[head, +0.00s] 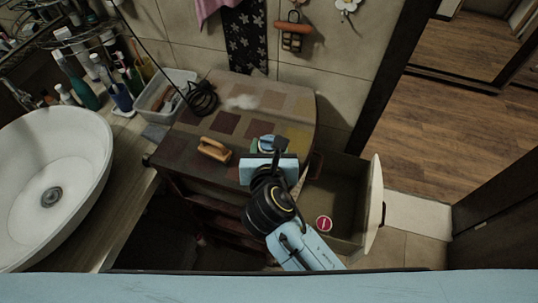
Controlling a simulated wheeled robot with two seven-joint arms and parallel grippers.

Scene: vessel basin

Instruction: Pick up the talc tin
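A small round red thing with a pale marking (324,223) lies in the open drawer (340,191); it may be the top of the talc tin, but its label is too small to read. My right arm comes up from the bottom middle. My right gripper (268,144) is over the right part of the cabinet top, up and left of the red thing and apart from it. Its fingers are small and partly hidden by its own body, with a bit of green beside them that I cannot identify. My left gripper is not in view.
The checkered cabinet top (225,125) holds a wooden-handled brush (214,149), a coiled black cable (201,98) and a white tuft. A white basin (90,150), a plastic bin (165,92) and several bottles are at left. The drawer's raised front stands at right.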

